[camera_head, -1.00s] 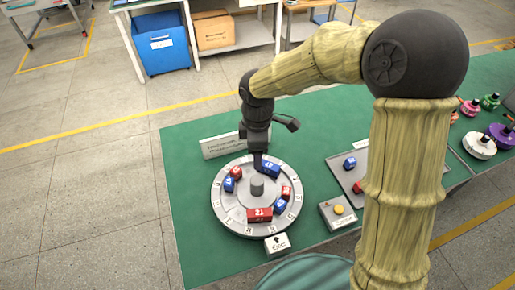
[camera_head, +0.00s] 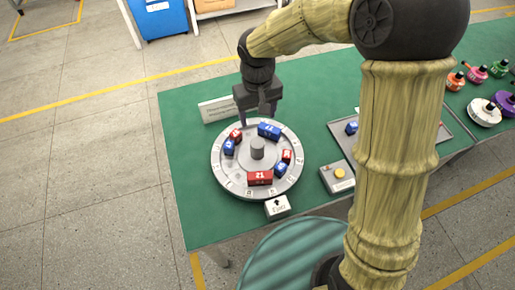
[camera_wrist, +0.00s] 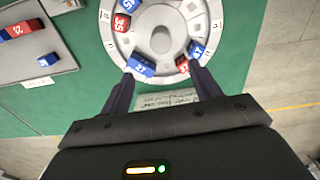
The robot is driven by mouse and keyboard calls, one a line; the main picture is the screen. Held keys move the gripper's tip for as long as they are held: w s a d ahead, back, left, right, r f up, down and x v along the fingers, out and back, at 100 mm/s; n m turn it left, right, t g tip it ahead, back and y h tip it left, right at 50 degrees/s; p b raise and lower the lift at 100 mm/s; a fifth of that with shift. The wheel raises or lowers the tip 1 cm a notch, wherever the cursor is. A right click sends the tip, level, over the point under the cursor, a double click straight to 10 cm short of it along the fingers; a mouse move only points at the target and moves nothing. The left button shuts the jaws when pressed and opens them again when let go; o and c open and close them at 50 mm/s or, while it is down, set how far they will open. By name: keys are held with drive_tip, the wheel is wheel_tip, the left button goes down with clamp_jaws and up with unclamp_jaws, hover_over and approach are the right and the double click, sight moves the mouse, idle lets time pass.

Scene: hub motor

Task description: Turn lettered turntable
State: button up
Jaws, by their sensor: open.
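The round grey turntable (camera_head: 227,180) lies on the green table, with small letter marks around its rim and a grey hub (camera_head: 257,148) at its centre. Several numbered red and blue blocks sit on it, among them a red block marked 21 (camera_head: 260,178) at the front and a blue block (camera_head: 269,130) at the back. An arrow sign (camera_head: 278,206) stands at the front edge. My gripper (camera_head: 256,118) is open and empty above the turntable's back edge. In the wrist view the fingers (camera_wrist: 160,85) spread on either side of the turntable's near rim (camera_wrist: 117,52).
A yellow button box (camera_head: 338,178) stands right of the turntable. A grey tray (camera_head: 345,138) with blocks lies behind it, partly hidden by my arm. A white sign (camera_head: 216,109) stands behind the turntable. Coloured knobbed parts (camera_head: 484,112) stand at the far right.

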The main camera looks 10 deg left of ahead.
sight(257, 149)
drive_tip(key=m, duration=0.8)
drive_tip(key=shift+a+f+m+b, duration=0.1)
drive_tip(key=shift+f+m+b, duration=0.1)
drive_tip(key=shift+m+b, duration=0.2)
drive_tip(key=shift+f, duration=0.1)
wheel_tip(257, 149, down, 17)
drive_tip(key=shift+f+p, duration=0.15)
drive_tip(key=shift+p, duration=0.6)
clamp_jaws()
